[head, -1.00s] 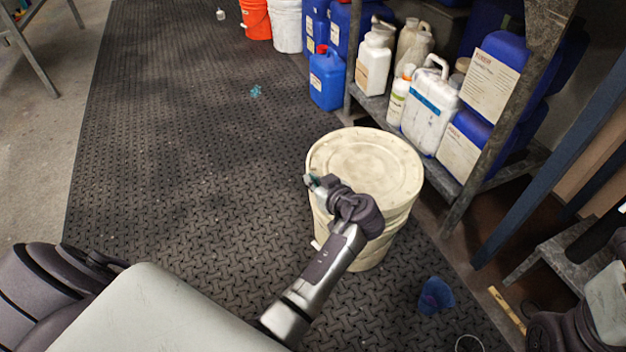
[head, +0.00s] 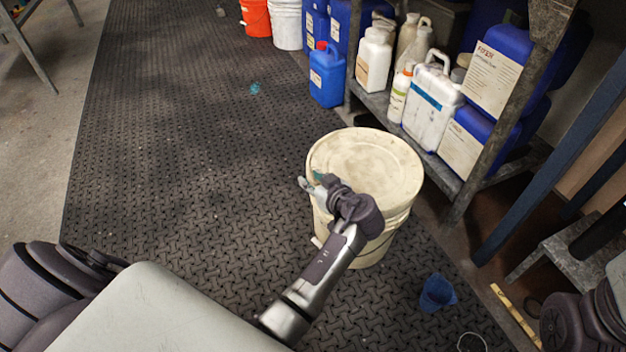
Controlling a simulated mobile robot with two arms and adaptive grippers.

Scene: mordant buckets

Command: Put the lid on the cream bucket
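The cream bucket (head: 366,250) stands upright on the dark mat in the middle of the head view. A round, smudged cream lid (head: 372,165) lies over its top and looks about level. Whether its rim is pressed down all round cannot be seen. My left gripper (head: 311,182) is at the left near edge of the lid, its fingers apart. Its wrist hides part of the near rim and the bucket's wall. Whether a finger touches the lid is unclear. My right gripper is out of view; only dark parts of my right arm show at the lower right.
A metal shelf (head: 462,186) with white jugs (head: 433,105) and blue canisters (head: 500,75) stands close behind the bucket to the right. A small blue cup (head: 437,293) is on the floor at right. The mat (head: 180,150) to the left is mostly clear.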

